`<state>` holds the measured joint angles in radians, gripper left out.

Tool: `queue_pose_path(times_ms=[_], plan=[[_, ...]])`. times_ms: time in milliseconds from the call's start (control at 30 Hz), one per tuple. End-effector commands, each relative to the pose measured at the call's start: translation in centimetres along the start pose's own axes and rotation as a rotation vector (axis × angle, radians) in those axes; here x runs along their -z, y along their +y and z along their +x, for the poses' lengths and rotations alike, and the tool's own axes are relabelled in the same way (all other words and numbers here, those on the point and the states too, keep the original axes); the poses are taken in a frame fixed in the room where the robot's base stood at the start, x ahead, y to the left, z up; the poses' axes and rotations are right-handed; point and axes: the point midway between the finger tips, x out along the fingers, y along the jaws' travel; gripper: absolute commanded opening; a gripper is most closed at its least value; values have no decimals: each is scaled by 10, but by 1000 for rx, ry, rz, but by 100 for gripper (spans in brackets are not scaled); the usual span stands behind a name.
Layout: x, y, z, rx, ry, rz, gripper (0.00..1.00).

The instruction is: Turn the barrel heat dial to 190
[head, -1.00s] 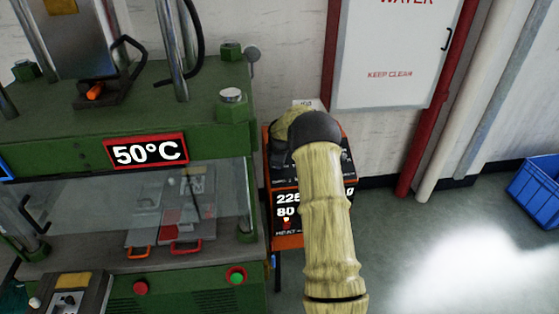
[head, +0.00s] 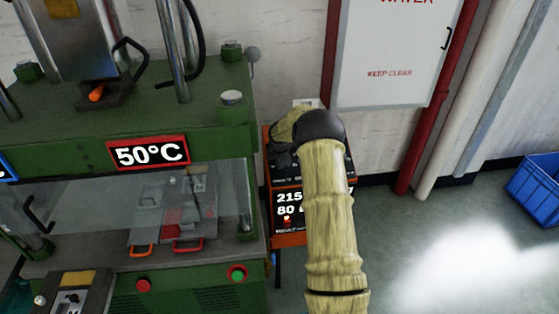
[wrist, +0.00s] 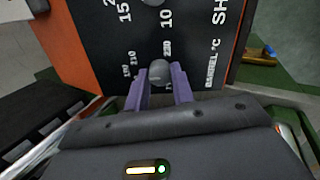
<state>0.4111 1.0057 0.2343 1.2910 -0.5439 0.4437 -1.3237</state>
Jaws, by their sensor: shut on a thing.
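The barrel heat dial (wrist: 160,72) is a small grey knob on a black panel in the wrist view. Numbers ring it, and a "BARREL °C" label stands to its right. My gripper (wrist: 162,84) has its two purple fingers shut on the dial, one on each side. In the head view my sleeved arm hides the dial and gripper. The orange and black control box (head: 292,238) stands right of the press. Its display (head: 290,204) reads 215 on the upper line and 80 on the lower, with the right part hidden by my arm.
The green press (head: 120,122) with a "50°C" readout (head: 148,153) stands close on the left. A red pipe (head: 412,160) and a white cabinet (head: 390,50) are on the wall behind. A blue crate (head: 535,190) sits on the floor at right.

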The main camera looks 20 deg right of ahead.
Motion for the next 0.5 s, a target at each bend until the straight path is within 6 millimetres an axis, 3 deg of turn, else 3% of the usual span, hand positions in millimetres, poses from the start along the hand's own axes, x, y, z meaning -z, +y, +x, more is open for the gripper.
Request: queue_pose_path(times_ms=[167,200,300,500], plan=[[-1,-1,0,2,-2,2,1],[-1,-1,0,2,-2,2,26],[-1,-1,0,2,-2,2,46],[0,0,0,1,-1,2,46]])
